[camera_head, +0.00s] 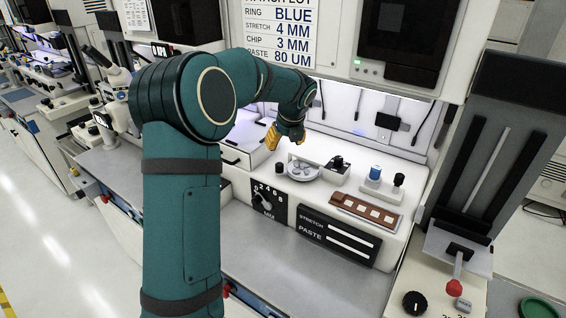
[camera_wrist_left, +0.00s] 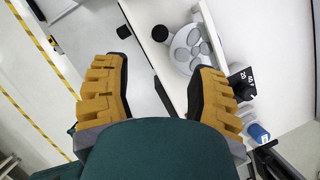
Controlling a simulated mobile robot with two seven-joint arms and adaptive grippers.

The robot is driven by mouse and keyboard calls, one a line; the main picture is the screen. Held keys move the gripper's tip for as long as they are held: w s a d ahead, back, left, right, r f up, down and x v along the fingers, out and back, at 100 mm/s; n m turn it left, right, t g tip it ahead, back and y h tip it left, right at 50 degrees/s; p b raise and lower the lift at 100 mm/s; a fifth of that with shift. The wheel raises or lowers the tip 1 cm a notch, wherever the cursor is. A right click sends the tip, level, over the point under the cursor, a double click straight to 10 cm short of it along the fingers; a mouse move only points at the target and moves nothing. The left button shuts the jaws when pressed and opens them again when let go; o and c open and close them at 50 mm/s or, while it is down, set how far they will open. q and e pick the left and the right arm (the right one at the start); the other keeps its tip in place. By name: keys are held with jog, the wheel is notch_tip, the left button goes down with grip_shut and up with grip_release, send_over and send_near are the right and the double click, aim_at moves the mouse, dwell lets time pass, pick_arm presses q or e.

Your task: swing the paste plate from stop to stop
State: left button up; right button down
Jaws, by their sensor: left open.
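The round grey paste plate (camera_head: 303,172) lies on the white machine top, with several lighter discs on its face. It also shows in the left wrist view (camera_wrist_left: 187,47), partly behind the right-hand finger. My left gripper (camera_head: 284,139) is above and a little left of the plate in the head view, apart from it. In the left wrist view its yellow fingers (camera_wrist_left: 161,75) are wide apart with nothing between them. A black knob (camera_head: 280,168) stands left of the plate and a black block (camera_head: 337,164) right of it. I cannot tell which parts are the stops. My right gripper is not in view.
A blue cylinder (camera_head: 376,172), a black-topped post (camera_head: 398,180) and a brown strip of chips (camera_head: 366,210) stand right of the plate. A dial panel (camera_head: 268,201) is in front. The grey bench (camera_head: 250,250) is largely clear. A red-knobbed lever (camera_head: 454,287) stands at lower right.

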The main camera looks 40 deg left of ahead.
aim_at(280, 164)
pick_arm(q)
jog(key=x, duration=1.2)
jog(key=shift+f+b, duration=0.3)
jog(key=shift+b, duration=0.1)
grip_shut()
